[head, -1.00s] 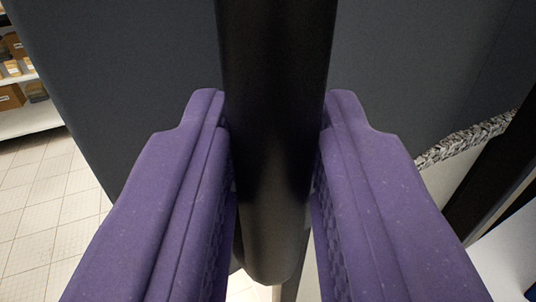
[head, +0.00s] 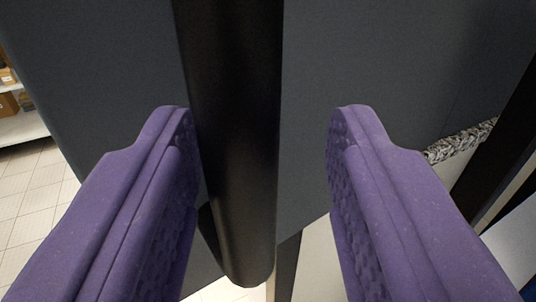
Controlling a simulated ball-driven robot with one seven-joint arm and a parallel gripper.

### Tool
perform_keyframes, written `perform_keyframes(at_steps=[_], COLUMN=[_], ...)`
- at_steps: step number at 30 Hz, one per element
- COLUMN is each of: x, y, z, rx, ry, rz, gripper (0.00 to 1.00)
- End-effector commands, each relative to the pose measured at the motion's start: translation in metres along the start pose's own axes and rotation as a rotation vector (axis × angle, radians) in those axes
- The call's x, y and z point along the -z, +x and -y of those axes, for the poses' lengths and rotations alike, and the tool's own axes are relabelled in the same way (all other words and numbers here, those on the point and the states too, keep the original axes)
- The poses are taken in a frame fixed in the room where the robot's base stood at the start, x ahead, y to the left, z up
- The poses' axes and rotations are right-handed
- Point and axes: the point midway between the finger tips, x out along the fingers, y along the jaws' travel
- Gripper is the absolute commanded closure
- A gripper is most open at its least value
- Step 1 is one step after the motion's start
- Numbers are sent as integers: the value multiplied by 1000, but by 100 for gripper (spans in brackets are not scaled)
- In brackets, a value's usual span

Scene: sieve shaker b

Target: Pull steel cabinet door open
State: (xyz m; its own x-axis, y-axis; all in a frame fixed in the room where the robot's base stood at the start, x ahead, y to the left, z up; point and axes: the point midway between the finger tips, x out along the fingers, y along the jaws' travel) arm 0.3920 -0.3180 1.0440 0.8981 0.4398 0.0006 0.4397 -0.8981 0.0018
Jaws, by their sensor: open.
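The dark grey steel cabinet door (head: 95,70) fills much of the head view behind my gripper. Its black, rounded bar handle (head: 235,130) runs from the top edge down to a rounded lower end. My gripper (head: 262,125) is open, with its two purple ridged fingers on either side of the handle. The handle is close to the left finger, and I cannot tell whether they touch. A clear gap lies between the handle and the right finger. The fingers hide parts of the door.
At the far left, a white shelf (head: 22,128) carries brown boxes (head: 8,104) above a light tiled floor (head: 32,195). At the right are a strip of grey crinkled material (head: 460,141) and a dark slanted post (head: 497,150).

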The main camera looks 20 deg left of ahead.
Motion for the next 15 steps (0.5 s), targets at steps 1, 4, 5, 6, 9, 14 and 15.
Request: perform_keyframes(at_steps=[1, 4, 5, 6, 9, 14, 15], x=[1, 2, 1, 2, 2, 1, 1], y=[-8, -27, -34, -41, -57, -70, -71], z=[-1, -1, -1, -1, -1, -1, -1], rx=[-5, -5, -5, -4, -3, -1, -1], ry=[0, 1, 1, 1, -1, -1, -1], rz=[1, 0, 1, 0, 0, -1, -1], gripper=[55, 55, 55, 55, 55, 55, 55])
